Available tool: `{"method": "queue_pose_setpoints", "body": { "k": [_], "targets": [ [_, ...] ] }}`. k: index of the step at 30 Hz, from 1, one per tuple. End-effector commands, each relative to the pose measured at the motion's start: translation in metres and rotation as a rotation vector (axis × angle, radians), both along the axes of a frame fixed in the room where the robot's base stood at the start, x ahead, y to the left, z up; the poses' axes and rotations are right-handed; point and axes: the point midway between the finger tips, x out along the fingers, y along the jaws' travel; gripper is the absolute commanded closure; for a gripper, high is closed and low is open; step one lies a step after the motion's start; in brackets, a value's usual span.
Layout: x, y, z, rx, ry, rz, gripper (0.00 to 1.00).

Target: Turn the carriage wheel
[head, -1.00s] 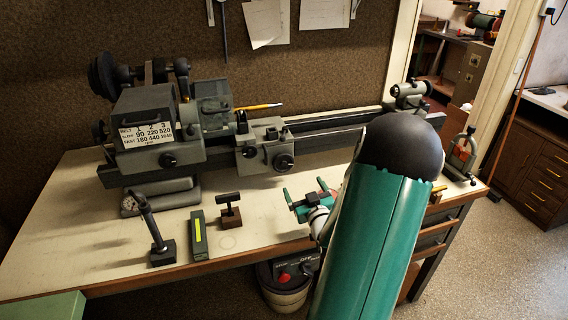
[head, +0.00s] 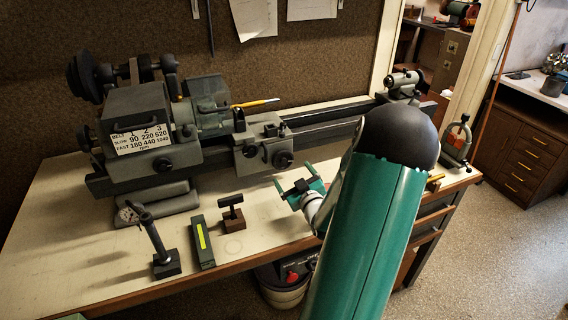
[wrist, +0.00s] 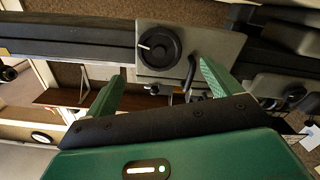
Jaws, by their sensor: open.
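The carriage wheel (head: 283,158) is a small dark round handwheel on the front of the grey lathe carriage (head: 262,143). In the wrist view the wheel (wrist: 158,47) shows face-on with a pale mark, and a dark curved lever stands beside it. My gripper (head: 293,176) is open and empty, below and in front of the wheel in the head view. In the wrist view the green fingers of my gripper (wrist: 161,70) are spread wide, with the wheel beyond and between their tips. No contact shows.
A second knob (head: 162,165) sits on the headstock at left. A dial-gauge stand (head: 155,243), a green-grey block with a yellow strip (head: 202,243) and a small T-shaped tool (head: 232,213) stand on the bench front. The bench between them and the carriage is clear.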

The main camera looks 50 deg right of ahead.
Motion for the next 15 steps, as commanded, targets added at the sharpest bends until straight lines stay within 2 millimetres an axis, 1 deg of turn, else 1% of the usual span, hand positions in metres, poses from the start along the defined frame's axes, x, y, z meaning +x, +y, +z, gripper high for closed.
{"method": "queue_pose_setpoints", "body": {
  "k": [1,3,7,12,15],
  "targets": [
    [0.010,-0.006,0.000,0.000,-0.002,0.001,0.10],
    [0.022,-0.012,0.000,0.000,-0.002,0.000,0.10],
    [0.043,-0.024,0.000,0.001,-0.002,-0.002,0.10],
    [0.061,-0.034,0.000,-0.001,-0.001,-0.003,0.10],
    [0.065,-0.036,0.000,0.001,-0.001,-0.003,0.10]
  ]
}}
